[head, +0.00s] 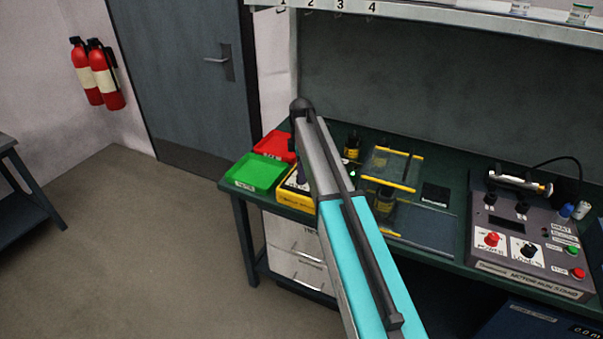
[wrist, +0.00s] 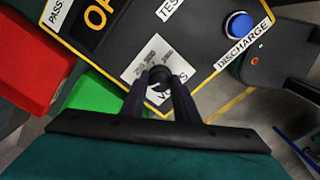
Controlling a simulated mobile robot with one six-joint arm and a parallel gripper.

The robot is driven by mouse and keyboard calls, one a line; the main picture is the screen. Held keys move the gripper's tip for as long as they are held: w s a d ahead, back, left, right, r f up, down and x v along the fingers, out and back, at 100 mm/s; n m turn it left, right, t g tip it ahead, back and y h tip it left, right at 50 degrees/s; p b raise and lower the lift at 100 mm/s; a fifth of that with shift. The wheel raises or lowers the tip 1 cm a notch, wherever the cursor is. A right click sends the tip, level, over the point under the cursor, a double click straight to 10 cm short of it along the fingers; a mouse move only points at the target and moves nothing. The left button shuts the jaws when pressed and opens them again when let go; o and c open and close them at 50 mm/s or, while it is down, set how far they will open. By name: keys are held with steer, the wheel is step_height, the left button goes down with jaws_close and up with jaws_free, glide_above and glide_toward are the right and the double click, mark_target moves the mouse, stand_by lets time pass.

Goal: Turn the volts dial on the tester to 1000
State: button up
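The tester (wrist: 200,40) is a dark panel with a yellow edge. The fingers partly cover the VOLTS lettering, and the dial's pointer setting cannot be read.
A blue discharge button (wrist: 239,25) is on the tester, right of the dial. A green tray (head: 260,172) and a red tray (head: 279,146) stand left of the tester. A grey motor-run control box (head: 530,243) stands at the bench's right.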

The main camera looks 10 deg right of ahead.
steer(key=shift+d, duration=0.1)
steer(key=shift+c, duration=0.6)
steer(key=shift+s+m, duration=0.1)
steer(key=shift+m, duration=0.3)
steer(key=m, duration=0.5)
steer(key=shift+f+m, duration=0.1)
steer(key=shift+m, duration=0.3)
steer(key=m, duration=0.6)
steer(key=shift+m+b, duration=0.35)
steer(key=shift+m, duration=0.05)
steer(key=m, duration=1.3)
steer(key=shift+m, duration=0.4)
